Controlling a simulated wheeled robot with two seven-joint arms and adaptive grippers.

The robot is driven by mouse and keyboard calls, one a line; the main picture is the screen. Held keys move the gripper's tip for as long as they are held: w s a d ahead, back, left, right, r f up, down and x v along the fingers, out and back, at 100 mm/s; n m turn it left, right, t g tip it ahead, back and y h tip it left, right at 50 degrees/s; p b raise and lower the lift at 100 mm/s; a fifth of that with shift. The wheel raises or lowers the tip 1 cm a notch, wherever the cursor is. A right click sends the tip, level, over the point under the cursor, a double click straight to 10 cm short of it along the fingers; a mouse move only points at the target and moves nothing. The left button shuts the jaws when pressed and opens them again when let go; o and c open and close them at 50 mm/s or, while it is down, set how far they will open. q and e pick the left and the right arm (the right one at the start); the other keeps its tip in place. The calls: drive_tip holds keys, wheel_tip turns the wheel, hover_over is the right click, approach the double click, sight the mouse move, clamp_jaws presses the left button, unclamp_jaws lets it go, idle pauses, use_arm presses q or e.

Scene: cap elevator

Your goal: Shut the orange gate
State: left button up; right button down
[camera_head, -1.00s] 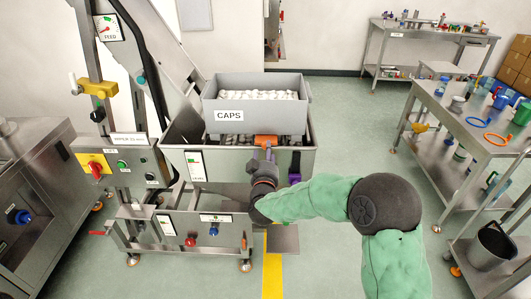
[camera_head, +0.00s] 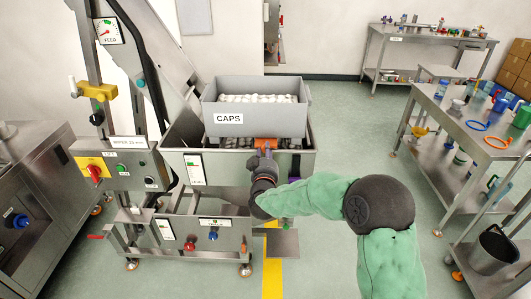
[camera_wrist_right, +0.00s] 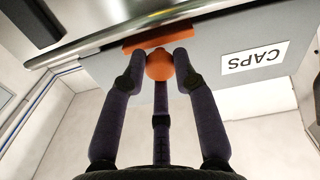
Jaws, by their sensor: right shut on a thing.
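The orange gate (camera_head: 265,143) is at the front of the elevator's hopper, just below the grey CAPS bin. In the right wrist view its orange plate (camera_wrist_right: 160,38) shows with a round orange knob (camera_wrist_right: 160,66) on it. My right gripper (camera_head: 264,153) is at the gate. In the wrist view its fingers (camera_wrist_right: 159,72) are closed around the knob, one on each side and one below. The gate's lower edge is partly hidden by the gripper in the head view. My left gripper is not in view.
The grey CAPS bin (camera_head: 255,115) full of white caps sits on the hopper (camera_head: 240,167). A control box (camera_head: 120,168) with knobs stands left. A steel table (camera_head: 470,125) with cups and rings is at the right. The floor between is clear.

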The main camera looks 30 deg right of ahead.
drive_tip(key=x, duration=0.3)
drive_tip(key=shift+w+d+r, duration=0.15)
drive_tip(key=shift+w, duration=0.15)
drive_tip(key=c, duration=0.9)
unclamp_jaws()
drive_tip(key=shift+s, duration=0.1)
drive_tip(key=shift+c, duration=0.2)
drive_tip(key=shift+s, duration=0.1)
drive_tip(key=v, duration=1.2)
